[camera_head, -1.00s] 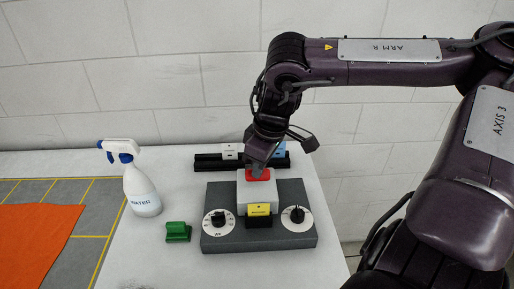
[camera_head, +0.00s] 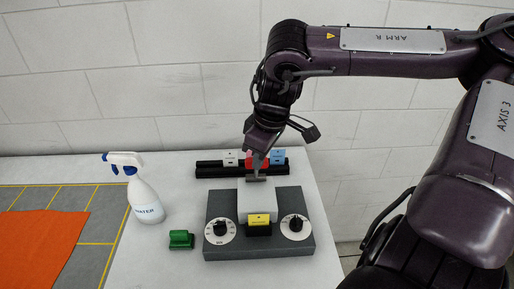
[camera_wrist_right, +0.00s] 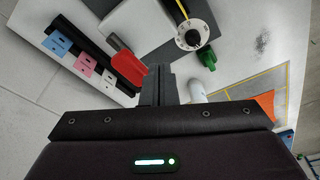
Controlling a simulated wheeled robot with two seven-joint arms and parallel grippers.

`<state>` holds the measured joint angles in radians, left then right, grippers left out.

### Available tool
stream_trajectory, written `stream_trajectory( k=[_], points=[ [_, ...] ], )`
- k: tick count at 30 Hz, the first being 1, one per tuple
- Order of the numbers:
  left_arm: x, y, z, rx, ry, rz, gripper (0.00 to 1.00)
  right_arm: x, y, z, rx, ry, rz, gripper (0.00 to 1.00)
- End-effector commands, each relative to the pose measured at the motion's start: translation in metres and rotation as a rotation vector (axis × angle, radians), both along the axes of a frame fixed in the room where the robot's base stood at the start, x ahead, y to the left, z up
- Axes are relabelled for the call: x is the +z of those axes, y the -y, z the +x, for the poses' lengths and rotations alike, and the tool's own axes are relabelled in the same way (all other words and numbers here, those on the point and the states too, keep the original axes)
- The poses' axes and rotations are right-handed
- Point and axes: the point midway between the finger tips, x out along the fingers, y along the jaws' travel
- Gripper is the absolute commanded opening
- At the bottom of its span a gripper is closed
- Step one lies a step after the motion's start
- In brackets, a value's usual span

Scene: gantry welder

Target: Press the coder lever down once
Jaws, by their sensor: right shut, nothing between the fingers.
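The coder is a dark grey base (camera_head: 225,203) with a white block (camera_head: 256,203), a yellow tag (camera_head: 259,219) and two dials, left (camera_head: 220,230) and right (camera_head: 295,226). Its red lever (camera_head: 258,162) shows at the back of the block, partly hidden by my right gripper (camera_head: 256,178). The gripper is shut and empty, with its tips pointing down over the rear of the white block. In the right wrist view the red lever (camera_wrist_right: 124,64) lies just left of the shut fingers (camera_wrist_right: 158,85). I cannot tell whether they touch. My left gripper is out of view.
A black rack (camera_head: 212,170) with white (camera_head: 231,158), pink and blue (camera_head: 278,155) tags stands behind the coder. A green block (camera_head: 181,239) and a spray bottle (camera_head: 144,198) stand to its left. An orange sheet (camera_head: 38,245) lies far left. The wall is close behind.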

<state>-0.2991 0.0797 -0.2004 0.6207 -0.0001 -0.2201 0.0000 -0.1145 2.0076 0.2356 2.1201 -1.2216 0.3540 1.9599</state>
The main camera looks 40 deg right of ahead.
Motion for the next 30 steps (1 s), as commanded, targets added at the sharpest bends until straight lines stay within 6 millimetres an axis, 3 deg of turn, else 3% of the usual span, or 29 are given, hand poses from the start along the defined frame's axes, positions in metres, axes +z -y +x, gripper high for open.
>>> stream_trajectory(
  k=[15,30],
  points=[
    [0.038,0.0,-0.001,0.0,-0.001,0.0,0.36,0.049,0.0,0.0,0.001,0.003,0.001,0.0],
    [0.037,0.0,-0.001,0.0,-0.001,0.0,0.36,0.048,0.0,0.0,0.001,0.002,0.001,0.0]
  ],
)
